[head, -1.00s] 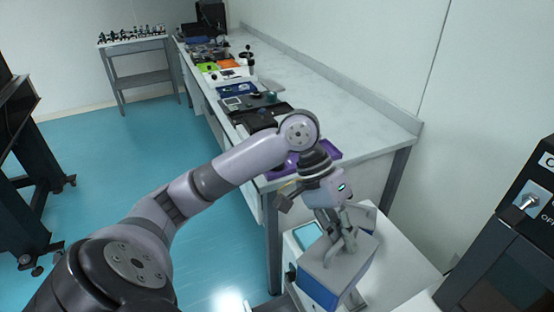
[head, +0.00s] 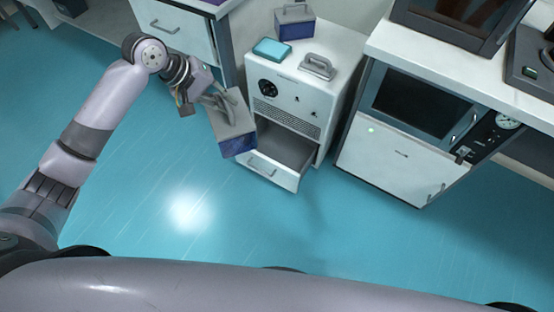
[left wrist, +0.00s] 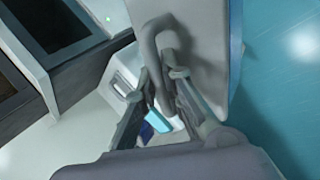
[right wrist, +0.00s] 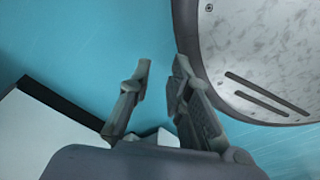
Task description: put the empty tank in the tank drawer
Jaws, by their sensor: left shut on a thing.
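A grey tank with a blue lower part (head: 232,127) hangs tilted from my left gripper (head: 214,100), which is shut on its handle. The left wrist view shows the fingers (left wrist: 162,82) around the tank's looped handle (left wrist: 158,42). The tank drawer (head: 268,172) is pulled open at the bottom of the white cabinet (head: 285,93). The held tank is at the drawer's left side in the head view, overlapping its left edge; the height between them is hard to tell. The drawer's visible inside looks empty. My right gripper (right wrist: 160,75) is open and empty in the right wrist view.
On the cabinet top stand another grey and blue tank (head: 295,24), a teal piece (head: 272,49) and a grey handle (head: 318,67). A bench with a drawer (head: 175,27) is at left. A white unit with a dark window (head: 400,160) stands right. Floor in front is clear.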

